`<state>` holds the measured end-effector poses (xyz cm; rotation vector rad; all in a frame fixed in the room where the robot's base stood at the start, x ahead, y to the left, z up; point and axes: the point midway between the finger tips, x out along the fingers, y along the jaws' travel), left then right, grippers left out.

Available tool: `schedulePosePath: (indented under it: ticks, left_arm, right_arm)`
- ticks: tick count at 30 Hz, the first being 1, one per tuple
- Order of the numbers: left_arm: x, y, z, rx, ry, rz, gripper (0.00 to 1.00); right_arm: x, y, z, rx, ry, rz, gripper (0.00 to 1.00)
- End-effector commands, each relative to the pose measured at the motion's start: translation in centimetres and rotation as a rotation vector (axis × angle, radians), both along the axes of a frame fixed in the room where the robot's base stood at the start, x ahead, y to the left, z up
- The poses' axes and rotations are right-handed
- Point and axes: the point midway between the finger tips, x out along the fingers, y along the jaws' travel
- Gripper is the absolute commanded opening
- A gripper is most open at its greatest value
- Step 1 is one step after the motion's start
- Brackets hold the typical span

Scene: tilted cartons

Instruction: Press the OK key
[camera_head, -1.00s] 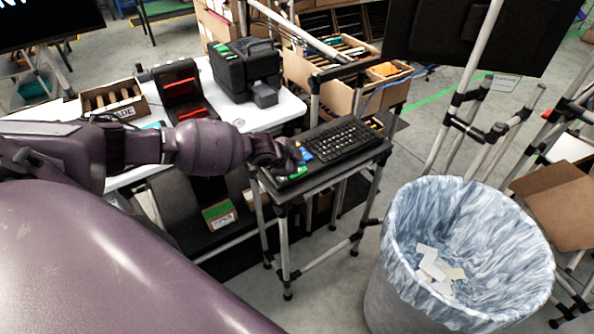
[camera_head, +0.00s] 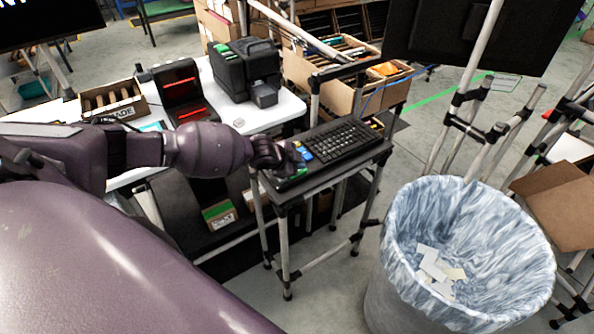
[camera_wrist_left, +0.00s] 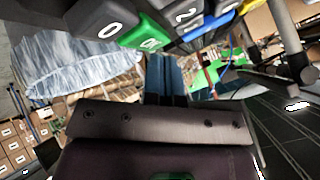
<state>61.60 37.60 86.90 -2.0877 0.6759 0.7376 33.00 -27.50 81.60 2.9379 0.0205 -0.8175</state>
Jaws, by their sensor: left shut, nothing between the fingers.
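The OK key is a green key on a small keypad. In the left wrist view the green key (camera_wrist_left: 147,35) is large at the top, its white label slanted, between a black 0 key (camera_wrist_left: 108,22) and a 2 key (camera_wrist_left: 184,17). My left gripper (camera_wrist_left: 165,62) is shut and empty, its fingertips at the lower edge of the green key; I cannot tell whether they touch it. In the head view my left gripper (camera_head: 296,162) is over the keypad, partly hiding it, with some green (camera_head: 300,173) showing beside it. My right gripper is not in view.
A black keyboard (camera_head: 343,139) lies beside the keypad on a small stand (camera_head: 300,188). A bin with a plastic liner (camera_head: 408,225) stands in front right. A white table (camera_head: 285,113) with a black printer-like device (camera_head: 246,70) is behind. A dark screen (camera_head: 480,35) hangs upper right.

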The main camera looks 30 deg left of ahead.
Motion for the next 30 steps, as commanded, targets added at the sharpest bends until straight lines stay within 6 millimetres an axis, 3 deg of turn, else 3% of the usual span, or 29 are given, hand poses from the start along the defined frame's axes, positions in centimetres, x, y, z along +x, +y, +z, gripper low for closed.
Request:
schedulePosePath:
  ticks: [13, 30]
  left_arm:
    - [0.0, 0.0, -0.5, 0.0, 0.0, 0.0, 0.0]
    - [0.0, 0.0, -0.8, 0.001, 0.001, 0.001, 0.0]
  right_arm:
    - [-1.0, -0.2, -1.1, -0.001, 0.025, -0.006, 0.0]
    - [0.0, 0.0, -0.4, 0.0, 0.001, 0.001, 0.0]
